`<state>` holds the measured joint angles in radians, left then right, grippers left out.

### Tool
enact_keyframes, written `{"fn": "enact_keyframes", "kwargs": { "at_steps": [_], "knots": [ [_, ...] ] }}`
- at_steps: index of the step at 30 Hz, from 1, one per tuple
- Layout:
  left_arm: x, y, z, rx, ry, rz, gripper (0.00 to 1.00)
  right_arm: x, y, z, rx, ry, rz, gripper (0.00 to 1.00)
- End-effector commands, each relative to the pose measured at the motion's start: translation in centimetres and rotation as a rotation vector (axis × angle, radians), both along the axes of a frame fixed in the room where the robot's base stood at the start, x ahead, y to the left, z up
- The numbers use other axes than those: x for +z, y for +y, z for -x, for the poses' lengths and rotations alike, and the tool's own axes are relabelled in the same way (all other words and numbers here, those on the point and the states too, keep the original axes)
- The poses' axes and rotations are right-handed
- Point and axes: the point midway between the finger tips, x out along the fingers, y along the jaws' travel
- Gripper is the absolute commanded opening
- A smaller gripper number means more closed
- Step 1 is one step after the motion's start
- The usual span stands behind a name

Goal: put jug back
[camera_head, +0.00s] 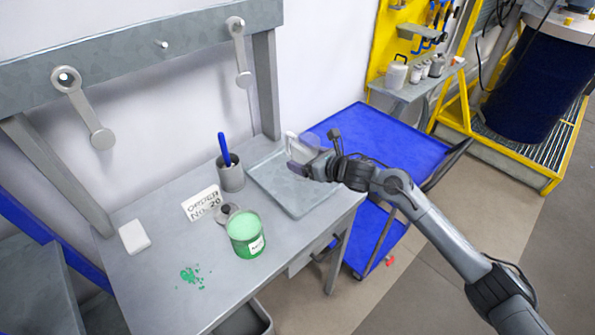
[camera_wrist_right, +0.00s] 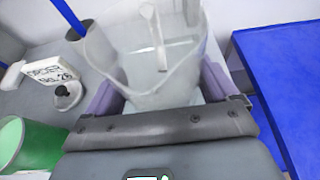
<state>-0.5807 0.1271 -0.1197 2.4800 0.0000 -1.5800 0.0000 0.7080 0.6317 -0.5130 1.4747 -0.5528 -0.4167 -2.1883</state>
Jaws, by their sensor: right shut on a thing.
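A clear, see-through jug (camera_head: 303,147) is held by my right gripper (camera_head: 311,165) above the grey tray at the right end of the workbench. In the right wrist view the jug (camera_wrist_right: 150,50) fills the space between the two purple fingers, and the gripper (camera_wrist_right: 160,95) is shut on it. The jug looks roughly upright; a light stick-like shape shows in or behind it. The grey tray (camera_head: 292,208) lies flat on the bench with nothing in it. Whether the jug's base touches the tray is hard to tell. My left gripper is not in view.
On the workbench (camera_head: 170,235) stand a grey cup (camera_head: 231,178) with a blue-handled tool, an order card (camera_head: 201,203), a green paint can (camera_head: 245,236) and a white block (camera_head: 134,236). Green spill (camera_head: 192,277) marks the bench. A blue cart (camera_head: 385,140) stands to the right.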

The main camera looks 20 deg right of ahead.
Motion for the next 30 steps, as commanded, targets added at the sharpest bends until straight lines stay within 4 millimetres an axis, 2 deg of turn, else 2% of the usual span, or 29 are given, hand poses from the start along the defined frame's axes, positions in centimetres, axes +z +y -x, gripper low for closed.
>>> {"fn": "enact_keyframes", "kwargs": {
  "at_steps": [3, 9, 14, 22, 30],
  "knots": [
    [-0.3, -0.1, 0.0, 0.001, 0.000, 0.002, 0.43, -1.1, 1.2, -1.4, 0.000, 0.001, -0.003, 0.51],
    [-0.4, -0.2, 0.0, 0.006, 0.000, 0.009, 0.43, -1.8, 1.9, -2.3, 0.000, 0.000, 0.000, 0.51],
    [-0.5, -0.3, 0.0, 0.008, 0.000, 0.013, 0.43, -2.6, 2.0, -2.3, 0.001, 0.002, 0.000, 0.51],
    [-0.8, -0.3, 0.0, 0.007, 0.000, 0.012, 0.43, -5.7, 2.0, -2.3, 0.001, 0.001, 0.000, 0.51],
    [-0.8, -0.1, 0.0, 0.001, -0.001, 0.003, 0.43, -5.8, 1.9, -2.3, 0.000, 0.000, 0.001, 0.51]
  ]
}}
